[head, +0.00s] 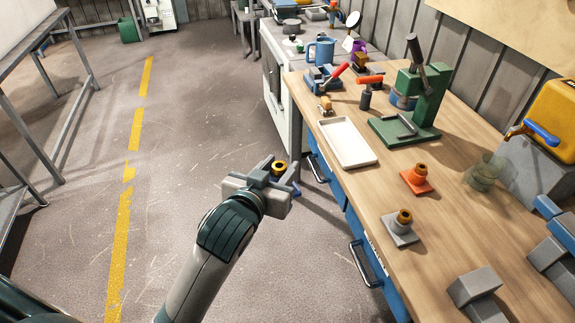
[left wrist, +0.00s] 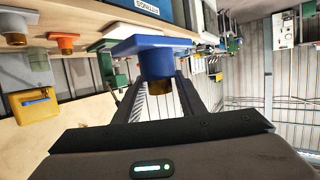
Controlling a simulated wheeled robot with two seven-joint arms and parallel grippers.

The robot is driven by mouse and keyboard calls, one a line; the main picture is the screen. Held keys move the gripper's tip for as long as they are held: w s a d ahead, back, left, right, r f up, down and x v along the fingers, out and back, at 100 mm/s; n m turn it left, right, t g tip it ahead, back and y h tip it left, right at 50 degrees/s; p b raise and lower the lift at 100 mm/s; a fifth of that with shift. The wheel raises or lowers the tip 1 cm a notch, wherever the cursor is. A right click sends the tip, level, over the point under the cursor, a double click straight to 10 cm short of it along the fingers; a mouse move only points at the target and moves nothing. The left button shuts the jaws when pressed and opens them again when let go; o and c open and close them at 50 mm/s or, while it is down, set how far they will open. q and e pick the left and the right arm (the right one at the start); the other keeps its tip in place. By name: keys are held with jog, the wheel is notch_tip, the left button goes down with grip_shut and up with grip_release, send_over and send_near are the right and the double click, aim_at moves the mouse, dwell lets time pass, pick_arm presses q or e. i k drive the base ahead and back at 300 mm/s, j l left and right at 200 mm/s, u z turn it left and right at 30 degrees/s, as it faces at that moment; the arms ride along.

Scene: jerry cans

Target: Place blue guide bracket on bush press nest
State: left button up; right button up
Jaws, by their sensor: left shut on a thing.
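My left gripper (head: 280,178) is over the floor, left of the workbench, shut on the blue guide bracket (left wrist: 158,60). In the left wrist view the bracket has a blue square plate and a round blue body, with a brass bush (left wrist: 158,87) between the fingers. In the head view the fingers hide most of it; the brass ring and a blue edge (head: 295,188) show. The green press (head: 425,98) stands on the bench, apart from the gripper. I cannot tell for sure which part is its nest. My right gripper is not in view.
A white tray (head: 347,142) lies near the bench's left edge. An orange bracket (head: 416,182) and a grey bracket (head: 400,233), both with brass bushes, stand nearer. A glass jar (head: 485,172) and a yellow machine (head: 555,110) are at right. Open drawer handles (head: 365,265) stick out.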

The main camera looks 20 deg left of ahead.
aim_at(397, 128)
jog(key=z, duration=1.5)
jog(key=k+j, duration=0.45)
jog(key=j, duration=0.15)
